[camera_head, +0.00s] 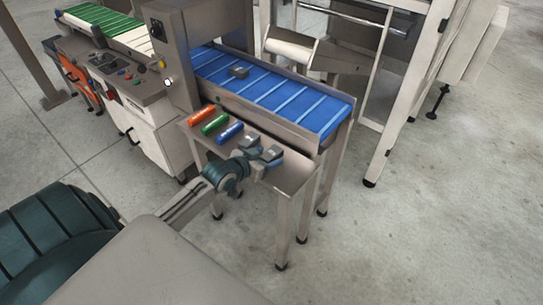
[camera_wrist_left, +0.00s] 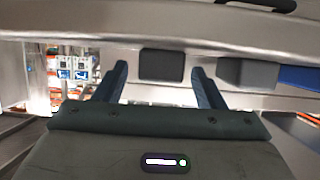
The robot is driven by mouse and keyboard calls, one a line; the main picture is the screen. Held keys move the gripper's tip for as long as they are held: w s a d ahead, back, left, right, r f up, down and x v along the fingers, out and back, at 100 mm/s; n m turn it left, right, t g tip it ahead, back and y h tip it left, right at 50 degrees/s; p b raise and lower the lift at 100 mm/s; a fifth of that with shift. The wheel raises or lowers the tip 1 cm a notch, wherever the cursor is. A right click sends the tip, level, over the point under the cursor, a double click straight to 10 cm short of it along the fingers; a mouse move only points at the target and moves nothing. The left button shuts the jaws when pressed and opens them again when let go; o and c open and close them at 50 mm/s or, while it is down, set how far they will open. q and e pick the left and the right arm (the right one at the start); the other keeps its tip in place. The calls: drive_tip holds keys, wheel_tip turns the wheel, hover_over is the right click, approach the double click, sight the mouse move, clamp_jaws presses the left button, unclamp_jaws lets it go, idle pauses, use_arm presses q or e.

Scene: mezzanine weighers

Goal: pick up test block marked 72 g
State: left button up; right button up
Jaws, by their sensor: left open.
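My left gripper (camera_head: 252,157) is open over the small steel side table (camera_head: 290,175) beside the blue belt. In the left wrist view its fingers stand apart, with a dark grey block (camera_wrist_left: 162,65) showing between and beyond their tips. A second, lighter grey block (camera_wrist_left: 248,74) is to the right of the right finger. In the head view, two small grey blocks show by the fingers, one (camera_head: 250,140) further back and one (camera_head: 273,153) to the right. I cannot read any weight marking, so I cannot tell which is 72 g. My right gripper is out of view.
Orange (camera_head: 201,114), green (camera_head: 214,124) and blue (camera_head: 229,133) cylinders lie on the side table left of the blocks. A machine frame (camera_head: 408,80) stands behind. The floor at right is clear.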

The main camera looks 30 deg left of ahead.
use_arm(q)
drive_tip(key=shift+x, duration=1.15)
drive_tip(key=c, duration=1.1)
drive_tip(key=shift+r, duration=0.1)
